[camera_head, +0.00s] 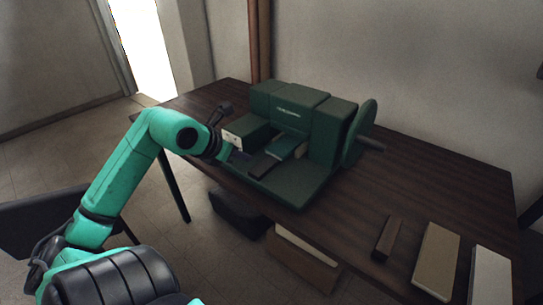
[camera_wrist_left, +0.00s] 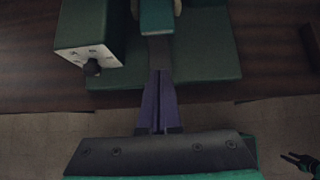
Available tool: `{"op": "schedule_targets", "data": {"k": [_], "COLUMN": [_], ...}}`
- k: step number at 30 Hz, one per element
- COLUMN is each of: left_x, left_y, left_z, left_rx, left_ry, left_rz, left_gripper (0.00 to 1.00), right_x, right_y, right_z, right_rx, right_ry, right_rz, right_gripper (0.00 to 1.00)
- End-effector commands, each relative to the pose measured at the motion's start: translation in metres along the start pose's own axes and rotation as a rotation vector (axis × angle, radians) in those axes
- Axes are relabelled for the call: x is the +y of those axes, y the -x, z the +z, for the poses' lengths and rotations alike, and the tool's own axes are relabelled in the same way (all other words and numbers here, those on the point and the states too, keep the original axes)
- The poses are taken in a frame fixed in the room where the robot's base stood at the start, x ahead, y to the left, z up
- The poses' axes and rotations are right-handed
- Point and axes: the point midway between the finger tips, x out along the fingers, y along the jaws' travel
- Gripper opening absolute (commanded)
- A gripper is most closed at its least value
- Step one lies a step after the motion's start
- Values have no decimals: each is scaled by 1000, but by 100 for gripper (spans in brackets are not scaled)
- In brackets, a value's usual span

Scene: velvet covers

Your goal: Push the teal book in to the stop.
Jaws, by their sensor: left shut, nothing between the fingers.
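The teal book (camera_head: 285,146) lies flat in the channel of a dark green machine (camera_head: 325,125), between its upright blocks. In the left wrist view the end of the teal book (camera_wrist_left: 157,18) shows at the top. A dark brown-grey strip (camera_wrist_left: 160,52) lies between the book and my fingertips. My left gripper (camera_wrist_left: 158,75) is shut and empty, its purple fingers together and pointing at the book's near end. In the head view the left gripper (camera_head: 238,156) is partly hidden by its own wrist. Part of my right gripper (camera_wrist_left: 290,157) seems to show small at the lower right; its jaws are unclear.
A green control box with a pale face and black knob (camera_wrist_left: 92,67) stands left of the channel. A round green wheel (camera_head: 358,133) is on the machine's right. A brown block (camera_head: 387,238), a tan book (camera_head: 436,260) and a white book (camera_head: 490,275) lie at the table's right.

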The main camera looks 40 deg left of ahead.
Motion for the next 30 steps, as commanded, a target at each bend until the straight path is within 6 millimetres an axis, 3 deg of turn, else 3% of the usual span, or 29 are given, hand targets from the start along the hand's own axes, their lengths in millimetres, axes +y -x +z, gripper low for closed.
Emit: {"op": "schedule_targets", "data": {"k": [5, 13, 19, 30], "left_x": [-1, -1, -1, -2], "left_y": [-33, -91, -110, -118], "left_z": [2, 4, 26, 28], "left_rx": [2, -2, -5, -2], "left_ry": [3, 3, 7, 6], "left_rz": [-4, -3, -4, -5], "left_gripper": [0, 0, 0, 0], "right_x": [-10, -14, -11, -6], "right_y": [8, 17, 28, 29], "right_z": [10, 2, -1, 0], "right_rx": [-17, -6, -3, -4], "right_ry": [-4, -5, -4, -2], "right_rz": [-14, -19, -15, -9], "right_gripper": [50, 50, 50, 50]}}
